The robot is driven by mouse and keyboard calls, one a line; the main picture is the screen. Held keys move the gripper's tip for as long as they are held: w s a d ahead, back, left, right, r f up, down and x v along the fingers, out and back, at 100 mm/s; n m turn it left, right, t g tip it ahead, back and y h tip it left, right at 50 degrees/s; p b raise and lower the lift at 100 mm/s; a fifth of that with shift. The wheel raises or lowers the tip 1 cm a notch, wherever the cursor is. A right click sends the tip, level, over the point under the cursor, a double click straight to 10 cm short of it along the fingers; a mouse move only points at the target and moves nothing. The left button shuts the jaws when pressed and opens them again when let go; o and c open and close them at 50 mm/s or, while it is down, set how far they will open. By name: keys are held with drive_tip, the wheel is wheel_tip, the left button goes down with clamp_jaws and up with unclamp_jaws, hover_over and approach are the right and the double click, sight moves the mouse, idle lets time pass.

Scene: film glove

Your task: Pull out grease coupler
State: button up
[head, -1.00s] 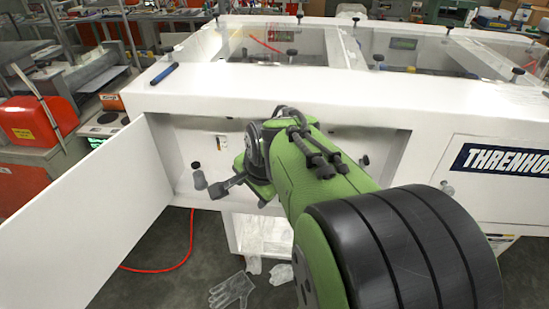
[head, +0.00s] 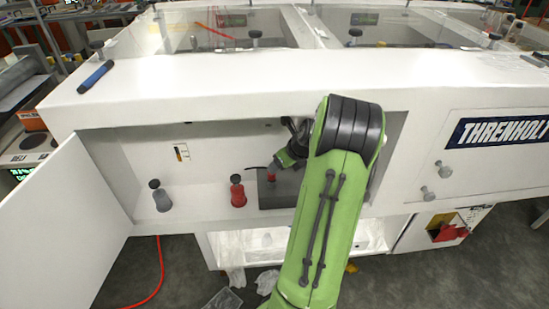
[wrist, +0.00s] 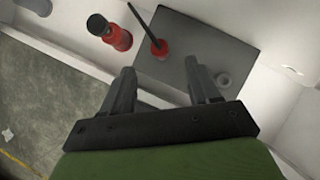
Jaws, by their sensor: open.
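A red fitting with a thin black rod, which I take for the grease coupler (wrist: 159,47), stands on a grey block (wrist: 180,70); it also shows in the head view (head: 271,174). In the head view my green arm hides part of the block and most of the gripper.
A red bottle with a black cap (head: 237,191) and a grey one (head: 161,196) stand left of the block in the white recess. An open white door (head: 70,235) bounds it at left. The recess's back wall and upper ledge (head: 260,85) are close to my arm.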

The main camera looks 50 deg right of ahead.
sight(272, 178)
drive_tip(key=b+x, duration=0.3)
drive_tip(key=x, duration=0.8)
drive_tip(key=shift+w+a+f, duration=0.1)
drive_tip(key=shift+f, duration=0.2)
drive_tip(key=shift+c, duration=0.2)
drive_tip(key=shift+r, duration=0.1)
drive_tip(key=c, duration=1)
